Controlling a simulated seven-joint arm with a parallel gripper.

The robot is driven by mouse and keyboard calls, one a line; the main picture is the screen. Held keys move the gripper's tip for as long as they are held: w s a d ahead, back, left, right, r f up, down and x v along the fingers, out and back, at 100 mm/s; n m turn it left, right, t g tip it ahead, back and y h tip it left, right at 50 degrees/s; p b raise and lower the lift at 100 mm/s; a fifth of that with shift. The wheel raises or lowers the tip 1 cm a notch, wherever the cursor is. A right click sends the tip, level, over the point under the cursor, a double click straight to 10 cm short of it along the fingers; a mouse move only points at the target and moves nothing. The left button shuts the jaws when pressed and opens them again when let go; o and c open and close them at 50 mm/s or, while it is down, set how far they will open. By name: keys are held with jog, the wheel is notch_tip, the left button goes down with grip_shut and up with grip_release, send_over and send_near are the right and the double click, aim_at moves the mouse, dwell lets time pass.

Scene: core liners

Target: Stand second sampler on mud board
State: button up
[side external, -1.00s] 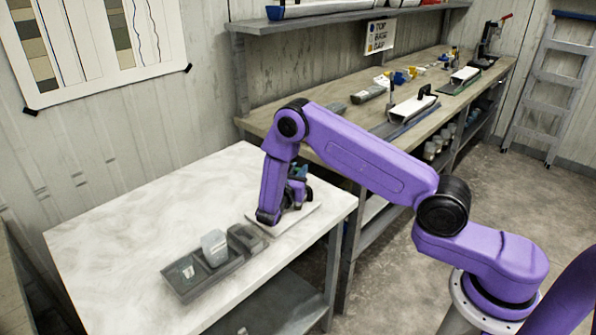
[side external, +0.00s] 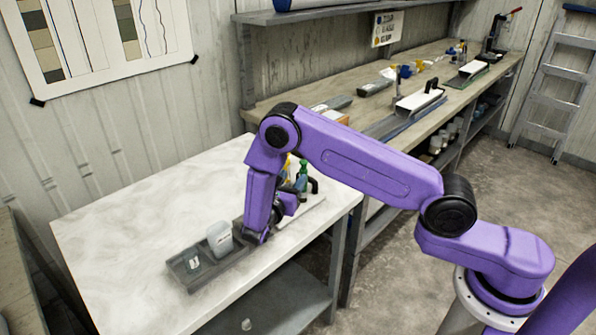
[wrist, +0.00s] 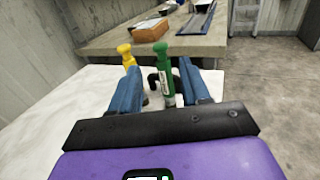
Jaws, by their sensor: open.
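A green-topped sampler (side external: 302,173) stands upright by the pale mud board (side external: 317,207); its foot is mostly hidden in the side view. In the wrist view the green sampler (wrist: 163,72) appears between my two blue fingers, with gaps on both sides. A yellow-topped sampler (side external: 287,166) stands behind and to its left. The yellow sampler also shows in the wrist view (wrist: 127,57), beyond the left finger. My gripper (wrist: 170,88) is open, low, pointing at the green sampler. In the side view the purple arm end hides most of it.
A dark compartment tray (side external: 205,272) holds a clear cup (side external: 219,238) close to the left of my gripper. A black curved object (side external: 314,185) is beside the green sampler. The white tabletop is clear at left. A wooden bench (side external: 350,112) with tools stands behind.

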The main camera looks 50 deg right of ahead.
jog(key=shift+v, duration=1.4)
jog(key=s+r+m+g+y, duration=0.2)
jog(key=s+r+m+y, duration=0.1)
jog(key=s, duration=0.8)
jog(key=s+a+r+m+g+y, duration=0.1)
jog(key=s+r+m+g+y, duration=0.1)
jog(key=s+r+y, duration=0.3)
jog(key=s+r+m+g+y, duration=0.2)
jog(key=s+y, duration=0.7)
jog(key=s, duration=0.9)
jog(key=r+m, duration=0.2)
jog(key=m, duration=0.1)
jog(key=shift+s+a+g, duration=0.15)
jog(key=shift+a+g, duration=0.15)
jog(key=shift+g, duration=0.1)
